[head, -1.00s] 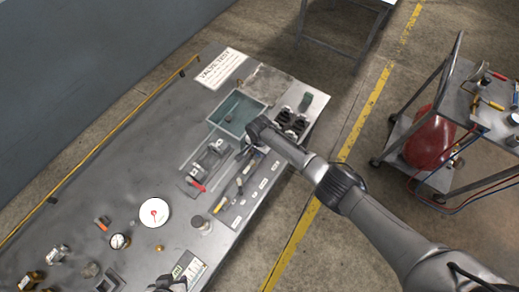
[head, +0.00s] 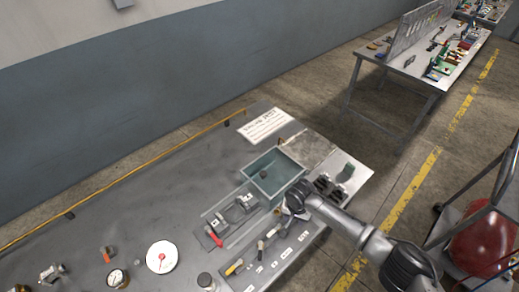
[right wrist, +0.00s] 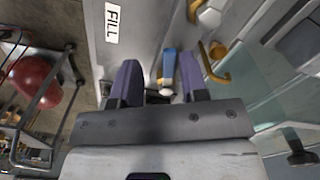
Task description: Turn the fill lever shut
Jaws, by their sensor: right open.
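A lever with a blue handle (right wrist: 169,62) shows in the right wrist view, between the two fingers of my right gripper (right wrist: 160,72). The white label FILL (right wrist: 112,22) lies on the grey panel to its left; I take the blue lever as the fill lever. The gripper is open, with a finger on each side of the handle. I cannot tell whether they touch it. In the head view my right gripper (head: 290,210) is above the panel by the bench's front edge and hides part of the levers. My left gripper is out of view.
A bent yellow handle (right wrist: 215,72) is close to the right finger. In the head view a green-grey tank (head: 273,173) stands behind the gripper.

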